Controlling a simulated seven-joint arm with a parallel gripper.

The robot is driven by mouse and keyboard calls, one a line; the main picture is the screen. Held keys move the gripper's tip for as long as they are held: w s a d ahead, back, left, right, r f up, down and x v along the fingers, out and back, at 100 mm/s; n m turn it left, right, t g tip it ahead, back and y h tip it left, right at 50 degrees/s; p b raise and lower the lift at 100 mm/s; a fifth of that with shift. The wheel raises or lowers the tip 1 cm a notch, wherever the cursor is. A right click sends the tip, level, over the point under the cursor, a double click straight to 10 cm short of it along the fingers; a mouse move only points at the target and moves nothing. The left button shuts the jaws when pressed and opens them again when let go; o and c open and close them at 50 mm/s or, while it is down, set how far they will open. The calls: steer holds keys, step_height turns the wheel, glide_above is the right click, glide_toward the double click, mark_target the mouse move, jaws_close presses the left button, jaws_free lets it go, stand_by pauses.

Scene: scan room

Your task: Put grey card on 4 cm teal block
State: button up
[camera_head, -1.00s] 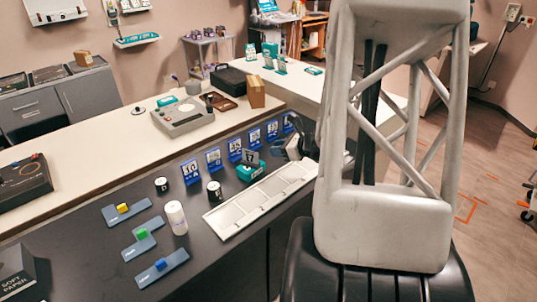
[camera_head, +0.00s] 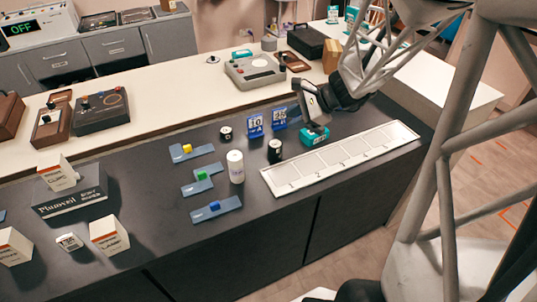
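A teal block (camera_head: 314,136) with a white label on its front stands on the dark counter, behind the long white tray. A dark grey, flat, upright piece with a pale edge (camera_head: 308,98) rises just above and behind it. It may be the grey card or part of my gripper; I cannot tell which. My gripper (camera_head: 325,97) reaches in from the upper right, its black body close beside this piece. Its fingertips are not clear, so I cannot tell whether they are shut on a card. Whether the grey piece touches the block is unclear.
Blue number cards (camera_head: 256,124) stand left of my gripper. The white sectioned tray (camera_head: 340,160) lies in front. A white bottle (camera_head: 235,166), black canisters (camera_head: 275,151) and blue holders with coloured cubes (camera_head: 202,176) stand to the left. Boxes (camera_head: 109,236) fill the far left.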

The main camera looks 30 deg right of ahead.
steer(key=s+a+r+n+g+h, duration=0.1)
steer(key=s+a+r+n+h, duration=0.3)
steer(key=s+a+n, duration=0.4)
steer(key=s+a+r+n+g+h, duration=0.2)
steer(key=s+a+r+n, duration=0.3)
steer(key=s+a+n, duration=0.4)
steer(key=shift+s+r+n+h, duration=0.2)
steer(key=shift+s+n+h, duration=0.75)
steer(key=shift+n, duration=0.15)
